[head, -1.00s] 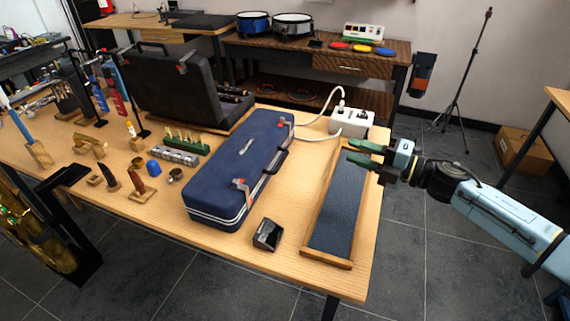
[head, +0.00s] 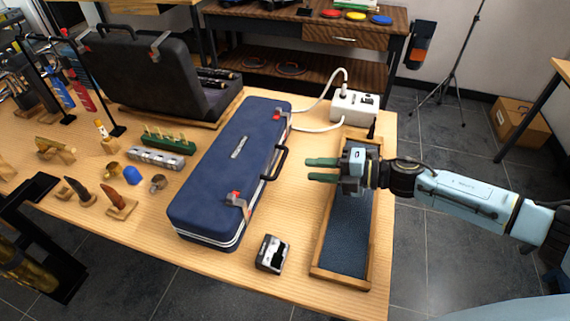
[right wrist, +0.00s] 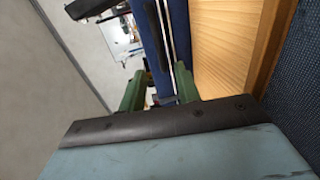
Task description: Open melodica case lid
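The melodica case (head: 228,160) is a long blue case with light trim, lying on the wooden table with its lid down. Its black handle (head: 276,163) is on the right side, between a near latch (head: 237,201) and a far latch (head: 279,115), both with red parts. My right gripper (head: 306,169) is right of the handle, above the blue-lined tray, its green fingers apart and pointing at the case. Nothing is between them. In the right wrist view, the case (right wrist: 177,30) shows beyond the open fingers (right wrist: 160,88). My left gripper is out of view.
The wooden tray (head: 343,235) with a blue lining lies right of the case. A small black-and-silver box (head: 272,254) stands near the front. A white power strip (head: 353,105) with cables is behind. An open black case (head: 150,75) and several small items are on the left.

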